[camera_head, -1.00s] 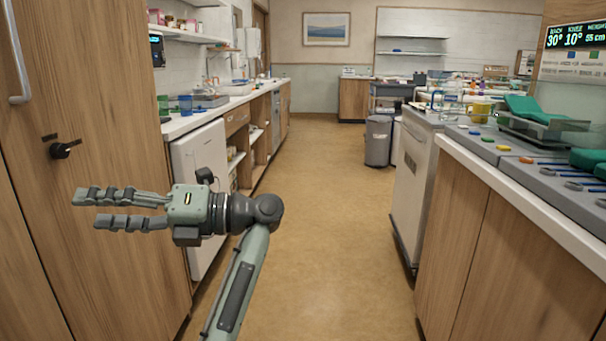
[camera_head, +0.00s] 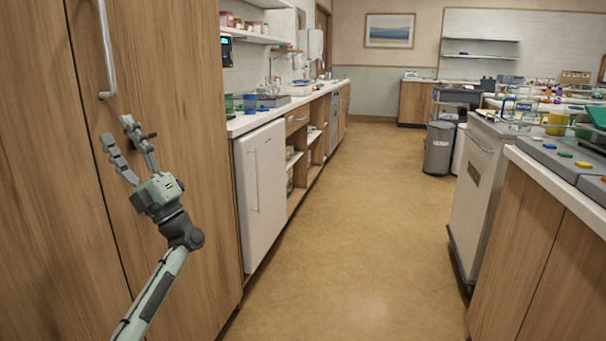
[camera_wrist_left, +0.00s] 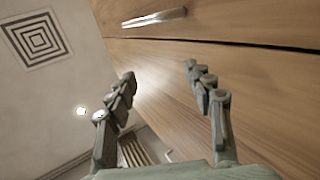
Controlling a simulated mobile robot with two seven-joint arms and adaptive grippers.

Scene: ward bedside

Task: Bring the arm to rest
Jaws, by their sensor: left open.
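My left gripper (camera_head: 126,148) is in the left part of the head view, its fingers pointing up, in front of the tall wooden cabinet (camera_head: 185,215). It is open and empty. In the left wrist view, its two fingers (camera_wrist_left: 160,90) stand apart with nothing between them, and the cabinet's wooden face fills much of the background. My right gripper does not show in either view.
The metal door handle (camera_head: 106,50) is just above the left fingers. A white fridge (camera_head: 262,190) stands under the left counter. A grey bin (camera_head: 438,147) and a wooden counter (camera_head: 530,230) are at right. The aisle floor (camera_head: 345,220) is clear.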

